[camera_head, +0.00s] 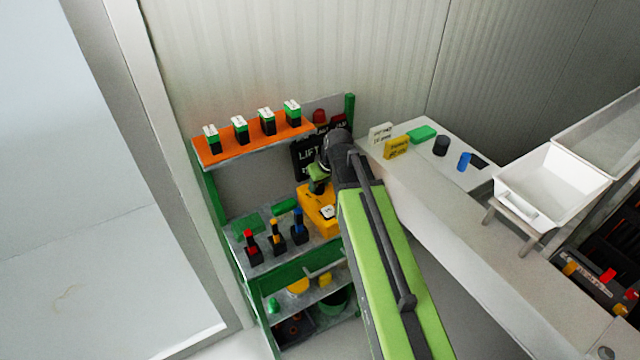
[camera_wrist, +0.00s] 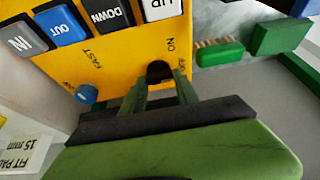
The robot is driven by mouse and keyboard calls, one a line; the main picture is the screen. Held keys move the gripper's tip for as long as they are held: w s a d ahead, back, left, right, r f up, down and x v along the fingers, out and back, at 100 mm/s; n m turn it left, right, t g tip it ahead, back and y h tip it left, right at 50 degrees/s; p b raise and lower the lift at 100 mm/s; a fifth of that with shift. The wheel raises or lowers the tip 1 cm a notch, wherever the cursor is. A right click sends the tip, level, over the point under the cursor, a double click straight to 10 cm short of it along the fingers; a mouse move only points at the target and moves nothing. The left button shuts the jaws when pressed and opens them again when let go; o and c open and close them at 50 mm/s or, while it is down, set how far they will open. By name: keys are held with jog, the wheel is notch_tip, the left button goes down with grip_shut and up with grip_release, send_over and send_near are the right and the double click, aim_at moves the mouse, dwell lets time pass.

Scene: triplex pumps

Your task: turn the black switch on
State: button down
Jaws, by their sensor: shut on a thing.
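A yellow control box (camera_head: 309,201) stands on the green shelf unit in the head view. The wrist view shows its yellow face (camera_wrist: 125,55) close up and upside down, with IN, OUT, DOWN and UP buttons and a blue knob (camera_wrist: 86,94). The black switch (camera_wrist: 160,69) sits at the face's lower right, beside the ON and OFF lettering. My gripper (camera_wrist: 160,82) is shut on the black switch, with one green finger on each side. Its lower part and exact lever position are hidden. In the head view my gripper (camera_head: 318,180) is at the box, partly hidden by my arm.
Red, yellow and blue-topped black items (camera_head: 275,237) stand left of the box. An orange shelf (camera_head: 250,142) holds several green-and-black items above. A grey counter (camera_head: 440,205) with a white tray (camera_head: 553,187) lies right. A green brush (camera_wrist: 220,53) is near the box.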

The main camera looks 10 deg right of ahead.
jog(key=n+y, duration=0.1)
jog(key=n, duration=0.2)
jog(key=n+g+y, duration=0.1)
jog(key=n, duration=0.2)
jog(key=shift+w+d, duration=0.2)
jog(key=n+g, duration=0.1)
jog(key=n, duration=0.1)
jog(key=n+g, duration=0.1)
jog(key=n, duration=0.2)
jog(key=shift+y, duration=0.4)
jog(key=shift+n, duration=0.5)
jog(key=c, duration=0.9)
grip_release()
jog(key=shift+r, duration=0.1)
